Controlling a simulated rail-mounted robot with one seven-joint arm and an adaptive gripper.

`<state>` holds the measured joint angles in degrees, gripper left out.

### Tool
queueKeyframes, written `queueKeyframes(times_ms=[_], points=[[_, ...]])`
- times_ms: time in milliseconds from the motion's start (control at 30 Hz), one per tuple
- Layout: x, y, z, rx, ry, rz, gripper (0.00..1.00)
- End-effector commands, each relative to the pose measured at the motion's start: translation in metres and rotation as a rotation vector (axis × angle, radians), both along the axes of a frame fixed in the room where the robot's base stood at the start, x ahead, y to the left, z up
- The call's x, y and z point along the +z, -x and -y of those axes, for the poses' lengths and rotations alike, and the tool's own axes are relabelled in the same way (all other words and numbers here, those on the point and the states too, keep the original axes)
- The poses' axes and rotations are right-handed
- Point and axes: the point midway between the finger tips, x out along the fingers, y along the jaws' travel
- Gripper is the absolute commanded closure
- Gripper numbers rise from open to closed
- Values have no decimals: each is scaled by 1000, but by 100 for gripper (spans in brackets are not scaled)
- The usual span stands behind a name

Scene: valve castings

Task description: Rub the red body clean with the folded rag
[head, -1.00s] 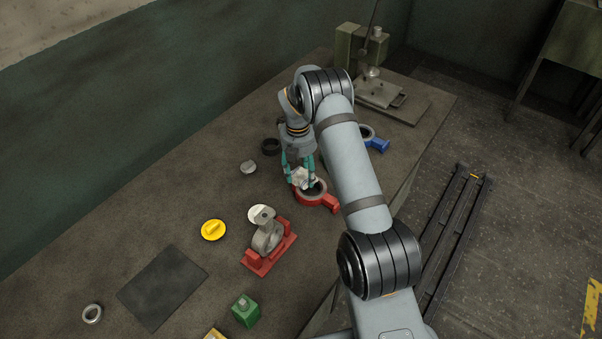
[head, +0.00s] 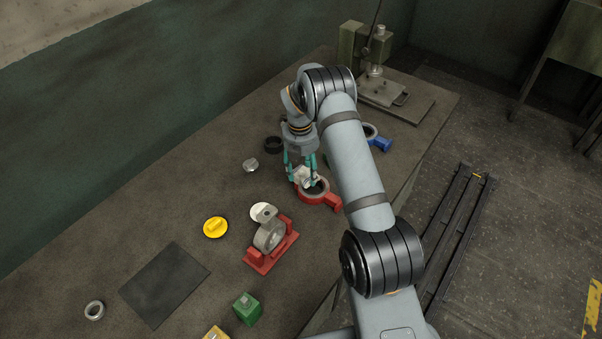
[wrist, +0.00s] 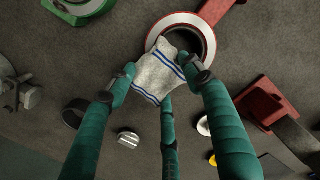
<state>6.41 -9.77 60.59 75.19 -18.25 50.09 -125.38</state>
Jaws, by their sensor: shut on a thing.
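The red body (head: 321,199) is a red ring-shaped casting with a stub at its right, lying on the bench. In the wrist view its red rim (wrist: 211,38) and pale inner ring show at the top. My gripper (head: 302,180), with teal fingers, is shut on the folded rag (wrist: 158,75), which is white with blue stripes. The rag is at the ring's near left edge in the wrist view and overlaps part of its opening. Whether it presses on the red surface I cannot tell. In the head view the rag (head: 304,175) shows small between the fingers.
A yellow cap (head: 215,227), a green block (head: 246,309), a dark mat (head: 164,285) and a black ring (head: 273,144) lie around. A blue casting (head: 380,143) and a press (head: 376,75) are behind my arm.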

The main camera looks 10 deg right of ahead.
Motion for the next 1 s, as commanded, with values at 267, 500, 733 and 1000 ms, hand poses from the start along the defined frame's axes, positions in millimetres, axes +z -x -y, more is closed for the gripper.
queueKeyframes(times_ms=[267, 500, 733, 1000], points=[[-1, -1, 3, 0, 1, -2, 70], [11, -1, 3, -1, 0, -1, 70], [38, -1, 2, 0, 0, 0, 70], [66, -1, 2, 0, 0, -1, 70]])
